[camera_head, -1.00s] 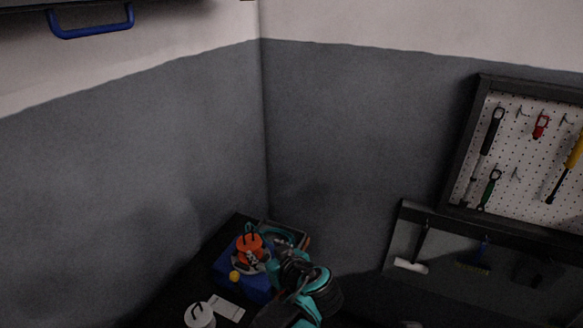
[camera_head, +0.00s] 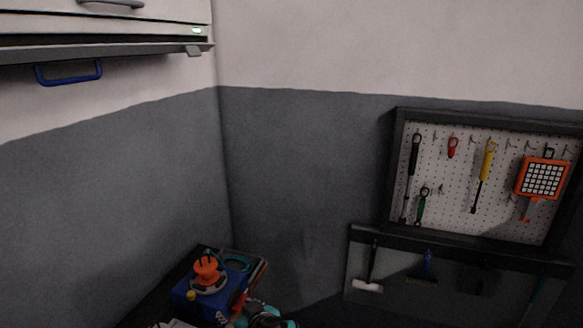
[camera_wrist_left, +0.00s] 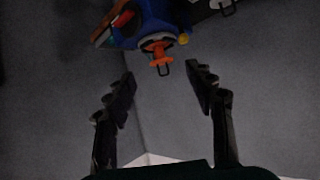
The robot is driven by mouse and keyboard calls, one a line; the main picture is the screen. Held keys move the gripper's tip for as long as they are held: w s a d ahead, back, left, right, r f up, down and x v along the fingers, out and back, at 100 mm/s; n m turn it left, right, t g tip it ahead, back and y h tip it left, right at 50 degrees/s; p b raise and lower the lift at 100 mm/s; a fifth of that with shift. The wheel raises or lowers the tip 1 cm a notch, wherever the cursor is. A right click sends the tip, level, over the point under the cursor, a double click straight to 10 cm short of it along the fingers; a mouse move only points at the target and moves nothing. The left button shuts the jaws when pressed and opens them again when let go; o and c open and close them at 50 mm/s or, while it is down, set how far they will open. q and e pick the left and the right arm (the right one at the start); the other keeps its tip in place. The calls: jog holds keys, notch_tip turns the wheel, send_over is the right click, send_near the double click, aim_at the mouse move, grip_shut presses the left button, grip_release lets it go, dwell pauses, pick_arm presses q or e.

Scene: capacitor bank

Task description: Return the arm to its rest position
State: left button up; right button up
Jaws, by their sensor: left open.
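My left gripper (camera_wrist_left: 162,88) shows in the left wrist view with its two dark fingers spread wide apart and nothing between them. Part of my teal and black left arm shows at the bottom edge of the head view, just right of a blue box; the fingers are hard to make out there. My right gripper is in neither view.
The blue box (camera_head: 184,300) with an orange knob (camera_head: 206,269) and a yellow button (camera_head: 191,295) sits on a dark surface in the corner. It also shows beyond the fingers in the left wrist view (camera_wrist_left: 128,38). A tool pegboard (camera_head: 450,190) hangs at right; a cabinet with a blue handle (camera_head: 68,78) is upper left.

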pick_arm(q)
jog(key=s+a+f+m+g+h+b, duration=0.1)
jog(key=s+a+f+m+h+b, duration=0.1)
jog(key=s+f, duration=0.3)
jog(key=s+a+f+m+g+h+b, duration=0.1)
jog(key=s+a+f+m+h+b, duration=0.2)
jog(key=s+f, duration=0.3)
jog(key=s+m+h, duration=0.1)
jog(key=s, duration=0.2)
jog(key=shift+s+a+f+m+h+b, duration=0.2)
jog(key=shift+a+f+m+h+b, duration=0.1)
jog(key=shift+a+h+b, duration=0.1)
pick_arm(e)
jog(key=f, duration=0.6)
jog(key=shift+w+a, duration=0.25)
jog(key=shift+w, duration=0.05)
